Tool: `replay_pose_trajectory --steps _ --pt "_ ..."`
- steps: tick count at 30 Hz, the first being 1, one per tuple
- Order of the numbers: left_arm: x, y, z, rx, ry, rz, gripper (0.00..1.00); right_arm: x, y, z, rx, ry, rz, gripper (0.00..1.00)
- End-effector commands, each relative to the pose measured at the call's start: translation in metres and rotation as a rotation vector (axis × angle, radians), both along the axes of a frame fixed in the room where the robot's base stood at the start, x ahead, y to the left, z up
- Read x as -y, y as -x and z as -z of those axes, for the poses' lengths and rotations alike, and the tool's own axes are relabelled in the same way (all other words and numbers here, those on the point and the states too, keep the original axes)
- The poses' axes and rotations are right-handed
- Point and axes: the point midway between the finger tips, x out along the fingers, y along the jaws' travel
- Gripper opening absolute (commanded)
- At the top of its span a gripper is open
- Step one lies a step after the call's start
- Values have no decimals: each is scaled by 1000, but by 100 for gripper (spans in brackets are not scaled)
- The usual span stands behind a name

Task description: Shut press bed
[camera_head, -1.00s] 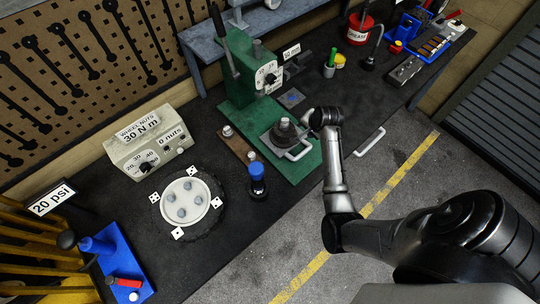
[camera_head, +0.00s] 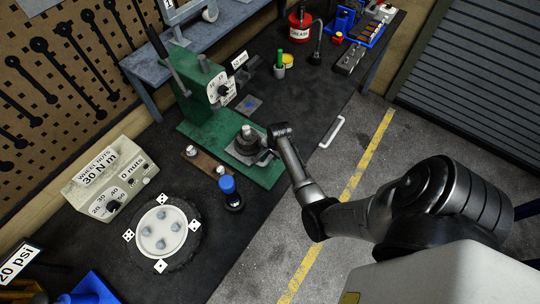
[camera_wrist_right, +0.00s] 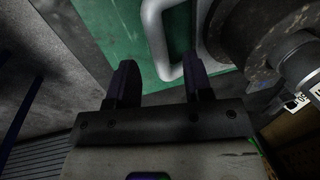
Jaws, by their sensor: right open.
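The green press (camera_head: 196,98) stands on the dark bench. Its bed (camera_head: 235,157) is a grey plate on the green base, carrying a dark round part with a metal stub (camera_head: 248,136). The bed's pale handle (camera_head: 265,160) is partly hidden by my right gripper (camera_head: 274,146) in the head view. In the right wrist view the handle (camera_wrist_right: 157,40) is a pale bent bar; its near bend lies between the spread fingers of my right gripper (camera_wrist_right: 161,72). The fingers are open; I cannot tell whether they touch the bar. My left gripper is not in view.
A blue-topped item (camera_head: 229,187) and a brown strip with metal knobs (camera_head: 205,163) stand left of the bed. A wheel nut box (camera_head: 105,180) and round hub (camera_head: 160,230) are farther left. Another pale handle (camera_head: 332,132) sticks out from the bench edge.

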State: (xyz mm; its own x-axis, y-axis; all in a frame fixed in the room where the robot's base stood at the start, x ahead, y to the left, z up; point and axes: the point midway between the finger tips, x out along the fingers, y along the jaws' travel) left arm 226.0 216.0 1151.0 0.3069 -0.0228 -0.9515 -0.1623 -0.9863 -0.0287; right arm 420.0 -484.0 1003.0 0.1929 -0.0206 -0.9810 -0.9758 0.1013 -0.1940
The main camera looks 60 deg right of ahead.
Motion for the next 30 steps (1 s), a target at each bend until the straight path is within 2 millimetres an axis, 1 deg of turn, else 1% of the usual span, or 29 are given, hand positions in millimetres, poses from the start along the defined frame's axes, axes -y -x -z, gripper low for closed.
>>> replay_pose_trajectory --steps 1,3,9,14,22,23,30 --pt "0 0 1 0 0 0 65 0 -1 7 -1 -2 0 46" --pt "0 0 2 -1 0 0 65 0 -3 16 0 -1 0 46" --pt "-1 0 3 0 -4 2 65 1 -6 30 0 -1 0 46" --pt "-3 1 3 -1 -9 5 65 1 -7 35 1 0 0 46" --pt "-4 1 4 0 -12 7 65 1 -7 35 1 0 0 46" --pt "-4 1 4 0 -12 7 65 1 -7 35 1 0 0 45" --pt "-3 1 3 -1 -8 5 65 0 -7 35 1 0 0 22"
